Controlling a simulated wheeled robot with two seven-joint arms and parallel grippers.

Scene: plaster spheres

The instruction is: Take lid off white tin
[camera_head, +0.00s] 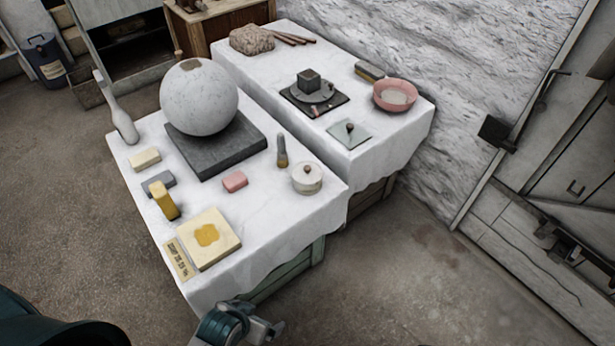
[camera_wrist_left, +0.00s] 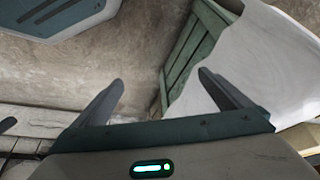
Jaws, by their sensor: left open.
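The white tin (camera_head: 306,183) stands upright at the right corner of the near table (camera_head: 270,222). Its round lid (camera_head: 307,174) with a small dark knob sits on top of it. My left gripper (camera_head: 268,329) is at the bottom of the head view, in front of and below the near table's front edge, well apart from the tin. In the left wrist view the two fingers (camera_wrist_left: 160,92) are spread, with nothing between them. The tin is not visible in the left wrist view. My right gripper is not in view.
Beside the tin are a brush (camera_head: 281,152) and a pink block (camera_head: 235,181). A large speckled sphere (camera_head: 199,97) rests on a dark slab (camera_head: 216,146). A cream board (camera_head: 207,238) lies near the front edge. A far table holds a pink bowl (camera_head: 395,94) and a glass plate with a knob (camera_head: 349,134).

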